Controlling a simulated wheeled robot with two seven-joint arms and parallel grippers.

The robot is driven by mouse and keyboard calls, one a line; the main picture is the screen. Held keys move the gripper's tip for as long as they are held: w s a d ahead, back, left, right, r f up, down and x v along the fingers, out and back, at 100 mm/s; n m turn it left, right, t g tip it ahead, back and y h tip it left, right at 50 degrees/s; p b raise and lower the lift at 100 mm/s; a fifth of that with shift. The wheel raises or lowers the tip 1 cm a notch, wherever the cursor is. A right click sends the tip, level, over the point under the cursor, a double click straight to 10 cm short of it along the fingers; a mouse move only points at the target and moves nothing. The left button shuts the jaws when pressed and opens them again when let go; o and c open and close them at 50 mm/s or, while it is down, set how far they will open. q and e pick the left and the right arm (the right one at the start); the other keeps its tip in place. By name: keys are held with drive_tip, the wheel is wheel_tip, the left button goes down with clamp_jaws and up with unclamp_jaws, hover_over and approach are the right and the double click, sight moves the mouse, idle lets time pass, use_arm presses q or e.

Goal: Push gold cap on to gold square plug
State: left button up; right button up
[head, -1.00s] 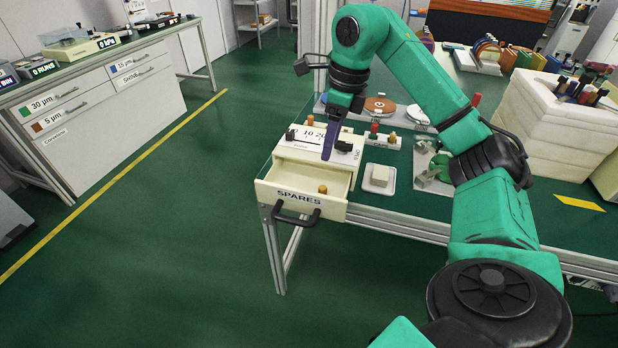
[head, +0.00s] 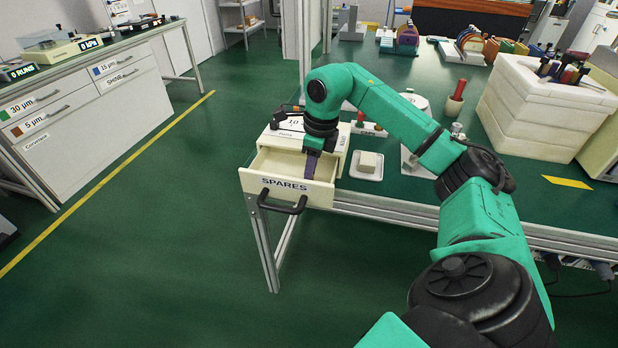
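My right gripper (head: 311,170) points down into the open drawer marked SPARES (head: 288,190). Its dark purple finger reaches inside near the drawer's right side. The view is from the side and the fingertips are low in the drawer, so I cannot tell whether they are open or shut. The small gold piece seen in the drawer earlier is now hidden behind or between the fingers. A gold square plug cannot be made out; the arm covers part of the bench behind the drawer. My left gripper is not in view.
A white dish with a pale block (head: 367,162) sits right of the drawer unit. A red-topped peg (head: 360,117) stands behind it. White stacked blocks (head: 545,115) stand at the right. The floor left of the drawer is clear.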

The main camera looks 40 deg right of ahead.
clamp_jaws()
